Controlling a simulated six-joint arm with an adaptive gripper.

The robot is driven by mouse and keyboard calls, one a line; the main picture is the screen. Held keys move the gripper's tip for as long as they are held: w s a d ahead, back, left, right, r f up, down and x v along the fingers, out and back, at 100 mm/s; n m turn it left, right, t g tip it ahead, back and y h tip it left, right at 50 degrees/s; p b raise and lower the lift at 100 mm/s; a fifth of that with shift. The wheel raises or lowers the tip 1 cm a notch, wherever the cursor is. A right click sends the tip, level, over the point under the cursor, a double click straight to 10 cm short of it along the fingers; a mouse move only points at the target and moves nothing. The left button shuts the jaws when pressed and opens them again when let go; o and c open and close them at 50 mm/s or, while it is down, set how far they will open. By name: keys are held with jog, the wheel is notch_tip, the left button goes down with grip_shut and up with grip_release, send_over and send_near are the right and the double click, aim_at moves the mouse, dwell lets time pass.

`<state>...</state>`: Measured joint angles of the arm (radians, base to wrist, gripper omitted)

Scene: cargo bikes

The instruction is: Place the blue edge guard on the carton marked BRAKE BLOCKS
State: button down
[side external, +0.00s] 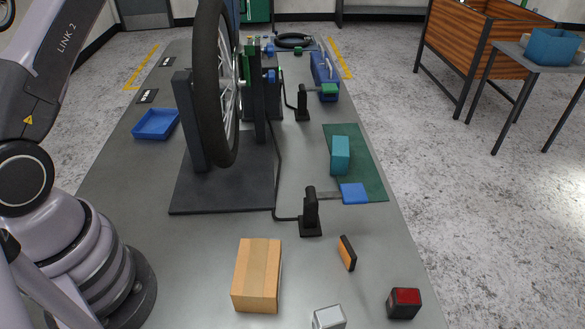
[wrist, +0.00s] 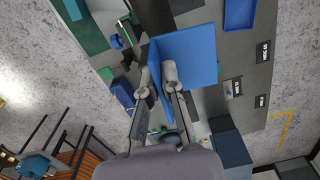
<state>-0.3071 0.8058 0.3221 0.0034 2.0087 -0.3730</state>
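The blue edge guard (wrist: 190,55) is an L-shaped piece, large and close in the wrist view. My gripper (wrist: 157,78) has its two fingers on either side of one flange of it and appears shut on that flange; the other flange spreads out to the right. The guard is held above the bench, and neither it nor my gripper shows in the side external view. A tan cardboard carton (side external: 257,275) stands at the front of the bench in the side external view. No marking is readable on it, and its top looks bare. The carton does not show in the wrist view.
A wheel (side external: 213,85) stands upright in a dark stand (side external: 220,185). Two black posts (side external: 311,215) (side external: 303,105) rise nearby. A teal box (side external: 340,155) sits on a green mat. An orange-black block (side external: 347,253), red-topped block (side external: 404,302) and pale block (side external: 328,317) lie near the carton.

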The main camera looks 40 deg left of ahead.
jog(key=w+d+f, duration=0.1)
jog(key=w+d, duration=0.1)
jog(key=d, duration=0.8)
jog(key=s+d+f, duration=0.1)
jog(key=d+f, duration=0.9)
jog(key=d, duration=0.1)
jog(key=n, duration=0.1)
send_near(272, 268)
notch_tip(272, 268, down, 6)
jog(key=shift+f, duration=0.15)
